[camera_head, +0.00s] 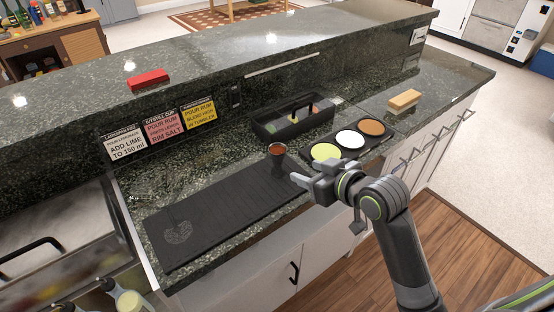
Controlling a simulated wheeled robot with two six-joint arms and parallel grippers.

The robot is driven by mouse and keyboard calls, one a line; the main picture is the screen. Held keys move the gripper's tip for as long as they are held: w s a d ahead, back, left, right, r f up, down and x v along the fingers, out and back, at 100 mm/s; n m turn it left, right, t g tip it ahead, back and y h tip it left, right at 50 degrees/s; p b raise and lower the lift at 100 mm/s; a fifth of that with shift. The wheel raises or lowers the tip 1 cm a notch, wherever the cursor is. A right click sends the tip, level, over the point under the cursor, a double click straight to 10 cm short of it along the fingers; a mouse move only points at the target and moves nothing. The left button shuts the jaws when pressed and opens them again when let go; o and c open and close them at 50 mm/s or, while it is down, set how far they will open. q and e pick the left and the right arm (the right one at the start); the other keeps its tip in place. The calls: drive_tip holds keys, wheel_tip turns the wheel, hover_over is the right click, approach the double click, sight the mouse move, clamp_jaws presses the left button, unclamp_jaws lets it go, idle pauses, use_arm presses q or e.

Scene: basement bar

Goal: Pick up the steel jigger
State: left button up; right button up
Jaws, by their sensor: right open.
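A small cup-shaped vessel (277,153), dark-sided with a reddish-brown inside, stands upright at the back right end of the black bar mat (215,212). It looks like the jigger, but it is too small for me to be sure. My right gripper (306,172) is open, just to the right of and nearer than this vessel. I see nothing between its fingers. My left gripper is not in view.
A black caddy (264,129) stands behind the vessel. A black tray (376,142) with yellow, white and brown rounds is close to my right gripper. A sponge-like block (404,99) lies farther right. The mat's left part is clear.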

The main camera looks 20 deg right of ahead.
sight(278, 163)
drive_tip(key=x, duration=0.8)
drive_tip(key=shift+w, duration=0.1)
drive_tip(key=shift+f+p+x, duration=0.25)
drive_tip(key=shift+p+x, duration=0.15)
drive_tip(key=shift+x, duration=2.2)
drive_tip(key=shift+s+a, duration=0.15)
drive_tip(key=shift+s, duration=0.05)
drive_tip(key=shift+c, duration=0.3)
clamp_jaws()
